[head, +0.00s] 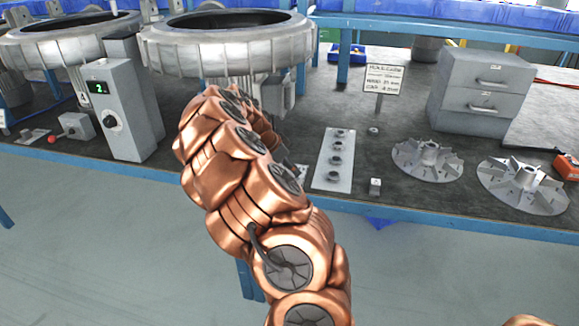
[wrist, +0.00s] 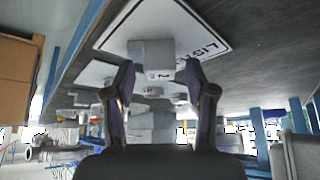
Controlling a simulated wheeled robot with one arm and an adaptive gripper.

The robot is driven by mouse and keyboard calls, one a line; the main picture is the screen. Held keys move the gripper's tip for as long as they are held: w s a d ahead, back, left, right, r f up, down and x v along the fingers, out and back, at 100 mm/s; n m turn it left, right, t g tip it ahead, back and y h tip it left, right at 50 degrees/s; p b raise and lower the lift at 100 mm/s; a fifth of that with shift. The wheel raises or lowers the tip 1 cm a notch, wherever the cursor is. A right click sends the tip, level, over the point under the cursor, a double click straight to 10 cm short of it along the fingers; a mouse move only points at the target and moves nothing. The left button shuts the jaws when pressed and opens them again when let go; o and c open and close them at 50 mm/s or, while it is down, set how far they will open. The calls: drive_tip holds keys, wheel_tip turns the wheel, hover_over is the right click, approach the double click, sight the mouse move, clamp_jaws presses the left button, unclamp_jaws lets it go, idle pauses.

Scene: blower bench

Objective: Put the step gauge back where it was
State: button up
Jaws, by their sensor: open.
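In the wrist view my gripper (wrist: 160,92) is open, its two dark fingers spread apart. A small grey block (wrist: 150,48) with a dark mark like a digit shows beyond and between the fingertips, against a white plate (wrist: 205,22) with a black border and lettering. I see no finger closed on the block. I cannot tell for certain whether this block is the step gauge. In the head view my copper arm hides the gripper and the spot it reaches. A small pale block (head: 375,186) stands near the bench's front edge.
A pale plate with several knobs or rings (head: 334,160) lies right of my arm. Two finned impellers (head: 427,159) (head: 524,184), a drawer cabinet (head: 482,90) and a sign (head: 384,79) stand to the right. A large metal ring housing (head: 226,50) and a grey control box (head: 123,108) stand left.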

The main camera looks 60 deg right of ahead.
drive_tip(key=v, duration=1.2)
drive_tip(key=shift+r+b, duration=0.15)
drive_tip(key=shift+b, duration=0.15)
drive_tip(key=shift+a, duration=0.1)
drive_tip(key=s+a+n+y, duration=0.1)
drive_tip(key=s+a+n, duration=0.2)
drive_tip(key=a, duration=0.5)
drive_tip(key=s+a+n+t+y, duration=0.1)
drive_tip(key=s+a+n, duration=0.15)
drive_tip(key=a, duration=0.45)
drive_tip(key=s+a+n+y, duration=0.1)
drive_tip(key=s+a+n, duration=0.25)
drive_tip(key=a, duration=0.45)
drive_tip(key=s+a+f+n+y, duration=0.1)
drive_tip(key=s+a+f+n, duration=0.2)
drive_tip(key=s+a+n, duration=0.4)
drive_tip(key=s+a+f+n+g+y, duration=0.1)
drive_tip(key=s+a+n, duration=0.5)
drive_tip(key=a, duration=0.6)
wheel_tip(320, 180, down, 2)
drive_tip(key=shift+s+a+f+n+y, duration=0.2)
drive_tip(key=shift+s+n+y, duration=0.25)
drive_tip(key=shift+s, duration=0.45)
